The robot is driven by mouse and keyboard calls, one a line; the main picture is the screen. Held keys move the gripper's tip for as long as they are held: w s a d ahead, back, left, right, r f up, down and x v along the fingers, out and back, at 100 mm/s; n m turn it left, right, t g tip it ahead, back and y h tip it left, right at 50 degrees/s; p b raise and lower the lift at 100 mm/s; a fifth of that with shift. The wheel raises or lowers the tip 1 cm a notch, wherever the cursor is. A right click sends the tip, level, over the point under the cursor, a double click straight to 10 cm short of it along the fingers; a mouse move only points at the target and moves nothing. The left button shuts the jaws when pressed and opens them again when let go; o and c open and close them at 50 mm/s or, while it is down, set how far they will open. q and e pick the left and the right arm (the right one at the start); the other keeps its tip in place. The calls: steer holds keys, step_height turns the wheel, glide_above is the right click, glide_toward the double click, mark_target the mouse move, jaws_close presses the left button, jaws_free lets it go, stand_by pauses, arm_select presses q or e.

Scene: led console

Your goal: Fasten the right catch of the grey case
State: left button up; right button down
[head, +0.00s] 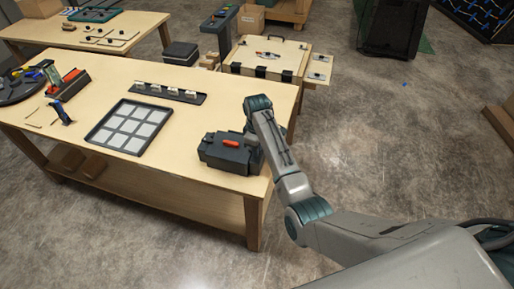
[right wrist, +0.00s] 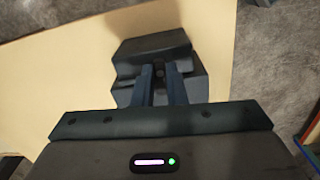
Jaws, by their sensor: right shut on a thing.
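The dark grey case (head: 217,155) stands near the front right corner of the table, with an orange handle (head: 231,143) on it. My right gripper (head: 249,137) points down at the case's right side and partly covers it. In the right wrist view the case (right wrist: 150,47) lies beyond the two dark fingers (right wrist: 161,75), which are shut on a small dark part at its near edge, where the right catch is. The catch itself is mostly hidden between the fingers. My left gripper is not in view.
A tray with pale squares (head: 128,126) lies left of the case on the wooden table (head: 190,79). A dark strip with white blocks (head: 170,93) lies behind it. Tools lie at the far left. Floor is clear at right.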

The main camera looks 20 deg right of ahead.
steer(key=shift+n, duration=0.5)
steer(key=c, duration=1.5)
jaws_free()
steer(key=shift+o, duration=0.2)
steer(key=shift+r, duration=0.1)
